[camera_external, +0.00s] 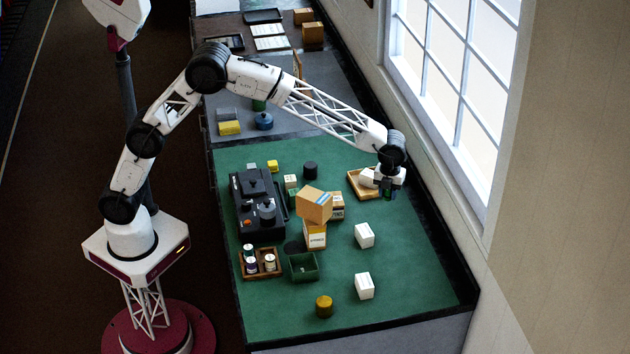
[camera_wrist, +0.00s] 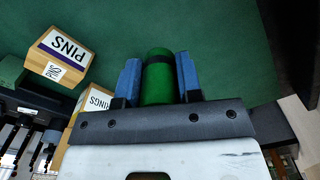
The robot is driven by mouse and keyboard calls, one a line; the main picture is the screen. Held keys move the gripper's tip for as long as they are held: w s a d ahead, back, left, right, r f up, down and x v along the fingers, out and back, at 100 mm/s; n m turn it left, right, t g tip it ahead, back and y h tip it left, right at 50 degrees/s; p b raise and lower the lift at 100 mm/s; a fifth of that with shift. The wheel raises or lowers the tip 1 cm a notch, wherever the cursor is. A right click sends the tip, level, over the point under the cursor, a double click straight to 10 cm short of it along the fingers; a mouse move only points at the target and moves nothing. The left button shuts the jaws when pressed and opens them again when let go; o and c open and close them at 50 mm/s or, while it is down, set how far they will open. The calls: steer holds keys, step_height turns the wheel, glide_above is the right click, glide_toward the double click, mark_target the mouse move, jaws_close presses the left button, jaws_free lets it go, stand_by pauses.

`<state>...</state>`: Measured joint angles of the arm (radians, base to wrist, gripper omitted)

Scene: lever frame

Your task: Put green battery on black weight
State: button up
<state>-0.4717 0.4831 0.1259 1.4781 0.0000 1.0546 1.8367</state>
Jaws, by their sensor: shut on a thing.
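My gripper (camera_external: 387,190) is at the right side of the green mat, beside a shallow wooden tray. In the wrist view its two blue fingers (camera_wrist: 158,72) are shut on the green battery (camera_wrist: 158,88), a green cylinder lying between them. A black cylinder (camera_external: 310,170), which looks like the black weight, stands upright on the mat to the left of my gripper, clearly apart from it. I cannot make out the black weight in the wrist view.
The wooden tray (camera_external: 355,190) is close to my gripper. Stacked cardboard boxes (camera_external: 314,207) stand mid-mat, left of two white boxes (camera_external: 364,236). A black device (camera_external: 248,190), a green bin (camera_external: 304,268) and a yellow cylinder (camera_external: 324,306) are also there. The mat's right front is clear.

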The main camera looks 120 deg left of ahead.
steer(key=shift+n, duration=0.7)
steer(key=s+d, duration=0.1)
steer(key=s, duration=1.4)
steer(key=s+d, duration=0.1)
steer(key=s, duration=1.5)
steer(key=s+d, duration=0.2)
steer(key=s, duration=1.3)
steer(key=shift+s+r, duration=0.3)
steer(key=shift+s, duration=0.1)
glide_above(310, 165)
steer(key=shift+a+f, duration=0.1)
steer(key=shift+f, duration=0.65)
steer(key=shift+f, duration=1.75)
steer(key=shift+f, duration=0.15)
